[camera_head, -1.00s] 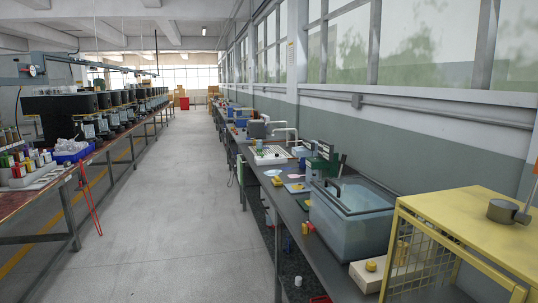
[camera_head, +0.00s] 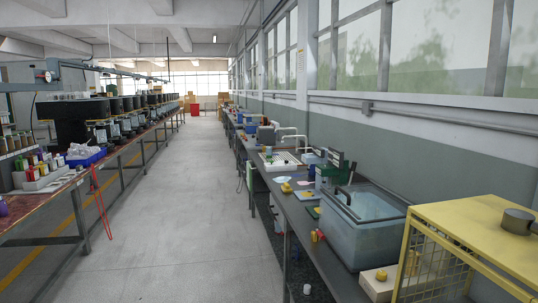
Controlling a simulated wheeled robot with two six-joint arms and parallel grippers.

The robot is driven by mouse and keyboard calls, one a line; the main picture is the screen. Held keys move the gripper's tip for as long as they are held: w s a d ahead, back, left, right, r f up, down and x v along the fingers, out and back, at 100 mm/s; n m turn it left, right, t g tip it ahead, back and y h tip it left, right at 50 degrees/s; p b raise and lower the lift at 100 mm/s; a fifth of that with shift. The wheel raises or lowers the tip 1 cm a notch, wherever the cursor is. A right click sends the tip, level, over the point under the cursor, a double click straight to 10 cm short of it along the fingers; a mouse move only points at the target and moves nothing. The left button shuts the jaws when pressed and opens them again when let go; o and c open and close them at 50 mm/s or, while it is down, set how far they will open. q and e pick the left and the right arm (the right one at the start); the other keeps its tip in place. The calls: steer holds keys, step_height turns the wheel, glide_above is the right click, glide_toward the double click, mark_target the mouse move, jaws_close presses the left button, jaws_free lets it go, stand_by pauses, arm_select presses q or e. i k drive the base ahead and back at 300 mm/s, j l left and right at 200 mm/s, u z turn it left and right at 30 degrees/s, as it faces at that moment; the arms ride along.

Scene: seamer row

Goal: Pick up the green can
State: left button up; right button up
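Neither of my grippers is in view. I cannot make out a can that is surely green. Small coloured items, red, yellow and dark, stand in a white holder (camera_head: 45,178) on the left bench, too small to tell apart. A row of jars or cans (camera_head: 14,143) stands behind them at the left edge, their colours unclear. A purple item (camera_head: 3,207) is cut off by the left edge on the bench's near part.
The left bench (camera_head: 45,208) carries a blue bin (camera_head: 86,158) and dark machines (camera_head: 85,118). The right bench (camera_head: 297,208) holds a clear-walled water tank (camera_head: 362,232), beside a yellow mesh frame (camera_head: 470,225). The grey aisle floor (camera_head: 180,220) between them is clear.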

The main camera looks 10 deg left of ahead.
mark_target(268, 149)
steer(key=i+j+u, duration=0.4)
steer(key=i+u, duration=0.15)
steer(key=i, duration=0.25)
steer(key=i+j+u, duration=0.1)
steer(key=i+u, duration=0.2)
steer(key=i, duration=0.15)
steer(key=i+u, duration=0.1)
steer(key=i, duration=3.25)
